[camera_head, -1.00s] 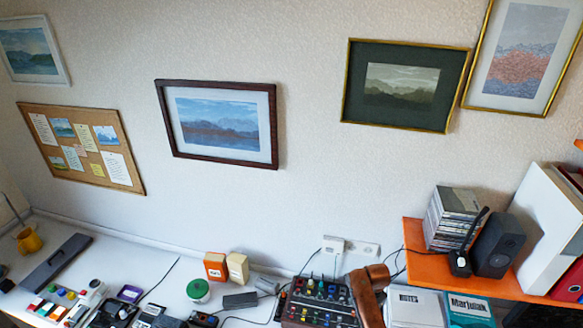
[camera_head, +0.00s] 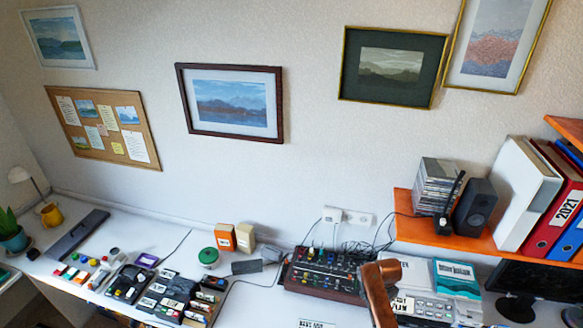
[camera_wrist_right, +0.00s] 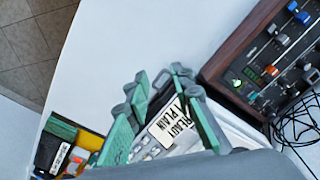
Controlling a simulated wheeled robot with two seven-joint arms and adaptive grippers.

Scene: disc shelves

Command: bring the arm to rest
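My right gripper (camera_wrist_right: 160,78) shows in the right wrist view with green fingers. Its fingertips are apart, with nothing clearly held between them. My left gripper is in neither view.
The white desk (camera_head: 250,300) carries a black mixer with knobs (camera_head: 322,272), also in the wrist view (camera_wrist_right: 270,65), and a row of small labelled items (camera_head: 170,298). An orange shelf (camera_head: 450,238) holds discs (camera_head: 436,185), a speaker (camera_head: 475,207) and binders (camera_head: 558,220). Cables lie near the mixer.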

